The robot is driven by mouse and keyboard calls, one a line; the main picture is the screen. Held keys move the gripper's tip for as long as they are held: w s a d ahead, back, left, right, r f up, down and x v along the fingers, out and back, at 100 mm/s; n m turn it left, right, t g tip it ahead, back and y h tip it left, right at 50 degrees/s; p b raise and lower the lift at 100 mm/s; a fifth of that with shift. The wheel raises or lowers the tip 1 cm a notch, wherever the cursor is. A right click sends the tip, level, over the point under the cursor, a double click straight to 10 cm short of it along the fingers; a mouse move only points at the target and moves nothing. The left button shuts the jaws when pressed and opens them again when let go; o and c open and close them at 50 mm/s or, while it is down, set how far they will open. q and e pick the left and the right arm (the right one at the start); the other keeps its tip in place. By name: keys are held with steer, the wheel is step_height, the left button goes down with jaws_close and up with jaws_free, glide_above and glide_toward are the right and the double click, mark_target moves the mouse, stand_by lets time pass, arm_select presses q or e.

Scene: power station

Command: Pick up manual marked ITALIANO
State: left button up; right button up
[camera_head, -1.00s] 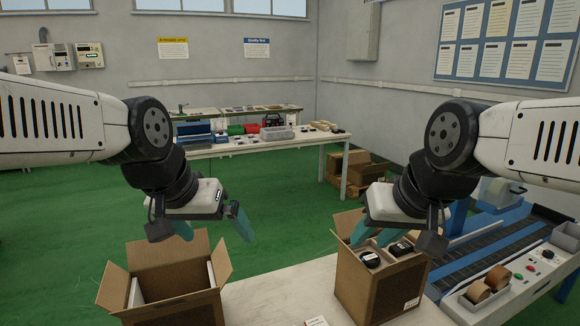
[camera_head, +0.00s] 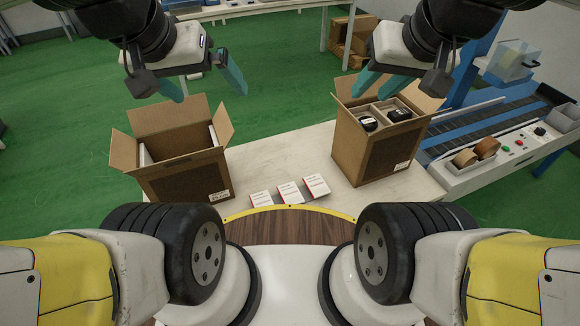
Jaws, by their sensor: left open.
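Three small white manuals with red edges lie in a row on the pale table: a left one (camera_head: 260,199), a middle one (camera_head: 290,193) and a right one (camera_head: 316,185). Their print is too small to read, so I cannot tell which is marked ITALIANO. My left gripper (camera_head: 204,92) is open and empty, above and beyond the left box. My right gripper (camera_head: 373,96) has its teal fingers apart and empty, above the right box. Both grippers are well away from the manuals.
An open, seemingly empty cardboard box (camera_head: 180,173) stands left of the manuals. A conveyor (camera_head: 480,137) and a tape tray (camera_head: 475,163) lie farther right.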

steer(key=shift+o, duration=0.2)
stand_by(0.3)
steer(key=o, duration=0.7)
steer(key=shift+w+a, duration=0.1)
steer(key=shift+w, duration=0.25)
steer(key=o, duration=0.5)
steer(key=w, duration=0.2)
steer(key=w+a+f, duration=0.1)
steer(key=shift+w+g, duration=0.1)
steer(key=shift+g, duration=0.3)
steer(key=n+g+h, duration=0.2)
steer(key=n+g, duration=0.2)
steer(key=g, duration=0.1)
glide_above(290, 194)
steer(key=f, duration=4.7)
steer(key=shift+w+d, duration=0.1)
steer(key=shift+w, duration=0.2)
steer(key=shift+s+f, duration=0.15)
steer(key=shift+f, duration=1.75)
steer(key=shift+s+f, duration=0.1)
steer(key=shift+f, duration=1.8)
